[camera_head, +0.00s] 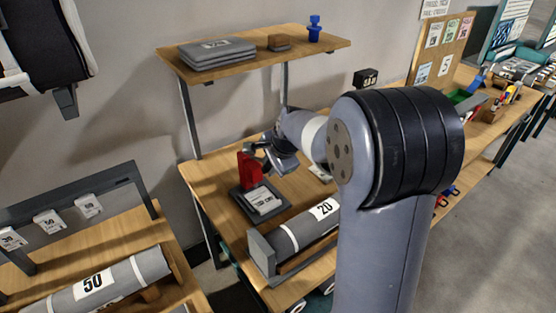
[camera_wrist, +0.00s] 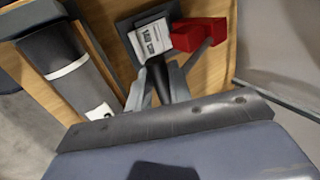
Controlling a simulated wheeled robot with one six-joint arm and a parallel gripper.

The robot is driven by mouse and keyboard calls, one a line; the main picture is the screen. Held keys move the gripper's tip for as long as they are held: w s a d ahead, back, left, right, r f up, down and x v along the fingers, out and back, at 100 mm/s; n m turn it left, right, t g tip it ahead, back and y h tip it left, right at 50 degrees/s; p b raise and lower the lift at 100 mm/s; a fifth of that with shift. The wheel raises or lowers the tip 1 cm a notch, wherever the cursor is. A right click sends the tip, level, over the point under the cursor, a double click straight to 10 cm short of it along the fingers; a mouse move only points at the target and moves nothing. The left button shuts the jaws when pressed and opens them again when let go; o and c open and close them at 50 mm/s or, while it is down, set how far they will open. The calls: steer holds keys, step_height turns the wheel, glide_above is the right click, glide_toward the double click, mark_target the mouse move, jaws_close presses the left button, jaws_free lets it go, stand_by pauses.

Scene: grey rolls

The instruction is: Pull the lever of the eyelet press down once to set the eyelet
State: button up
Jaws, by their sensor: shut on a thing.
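The eyelet press has a red body (camera_head: 247,168) on a dark base plate on the wooden bench. A white printed card lies on the base in front of the red body. In the wrist view the red body (camera_wrist: 195,35) is at the top, right of the card (camera_wrist: 150,38). My gripper (camera_head: 262,158) is beside the red body at lever height. In the wrist view my gripper (camera_wrist: 160,88) has a dark rod, the press lever (camera_wrist: 157,75), between its fingers and is shut on it. The lever's far end and the eyelet are hidden or too small to tell.
A grey roll marked 20 (camera_head: 300,230) lies in a holder just in front of the press. A shelf (camera_head: 265,60) above carries grey folded sheets and a blue figure-like piece (camera_head: 314,28). Another roll marked 50 (camera_head: 95,283) is at lower left.

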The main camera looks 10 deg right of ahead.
steer(key=shift+s+d+f, duration=0.1)
steer(key=shift+s+f, duration=0.05)
steer(key=shift+f, duration=0.15)
steer(key=shift+s+d+f+b, duration=0.1)
steer(key=shift+s+f+b, duration=0.2)
steer(key=shift+f+b, duration=0.5)
steer(key=shift+f, duration=0.15)
steer(key=shift+s+d+f+b, duration=0.1)
steer(key=shift+s+f+b, duration=0.1)
steer(key=shift+f+b, duration=0.45)
steer(key=shift+f, duration=0.1)
steer(key=shift+s+f+b, duration=0.1)
steer(key=shift+f+b, duration=0.45)
steer(key=shift+f, duration=0.25)
